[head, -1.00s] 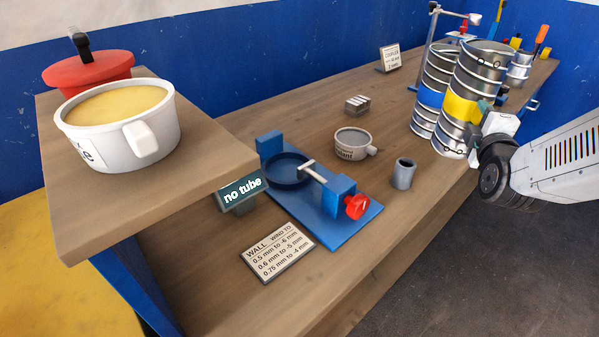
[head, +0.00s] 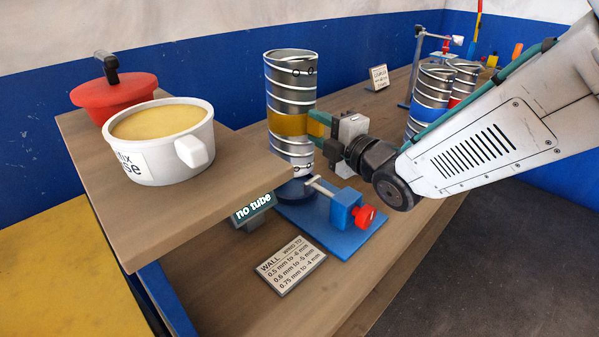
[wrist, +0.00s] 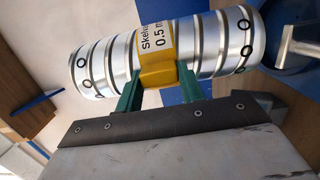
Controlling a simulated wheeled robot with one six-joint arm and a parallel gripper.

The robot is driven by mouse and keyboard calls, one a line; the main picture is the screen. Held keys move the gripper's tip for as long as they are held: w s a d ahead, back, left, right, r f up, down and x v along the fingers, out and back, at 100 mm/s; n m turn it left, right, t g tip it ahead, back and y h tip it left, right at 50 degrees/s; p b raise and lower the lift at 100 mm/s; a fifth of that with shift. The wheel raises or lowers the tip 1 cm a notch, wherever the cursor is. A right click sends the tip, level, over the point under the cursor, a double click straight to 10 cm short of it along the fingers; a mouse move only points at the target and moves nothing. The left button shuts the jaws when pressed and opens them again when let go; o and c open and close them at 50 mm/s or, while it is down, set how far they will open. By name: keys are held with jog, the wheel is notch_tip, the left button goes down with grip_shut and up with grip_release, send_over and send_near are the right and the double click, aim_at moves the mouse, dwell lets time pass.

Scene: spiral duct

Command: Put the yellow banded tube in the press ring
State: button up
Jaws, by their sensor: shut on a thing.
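The yellow banded tube (head: 290,92) is a silver spiral duct with a yellow band, upright in the head view. My gripper (head: 318,124) is shut on it at the yellow band. In the wrist view the tube (wrist: 206,42) lies across the picture, its band label partly readable as "0.5 m", between the green fingers of my gripper (wrist: 160,90). The blue press ring (head: 296,191) is right below the tube's lower end, on a blue base with a red knob (head: 365,216).
A raised shelf (head: 190,215) with a white pot (head: 165,140) and a red pot (head: 115,92) is close on the left. Other banded tubes (head: 428,100) stand behind my arm.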

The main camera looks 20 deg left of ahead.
aim_at(308, 153)
notch_tip(308, 153, down, 7)
jog(key=shift+f, duration=0.1)
dwell(0.3)
jog(key=shift+f, duration=0.2)
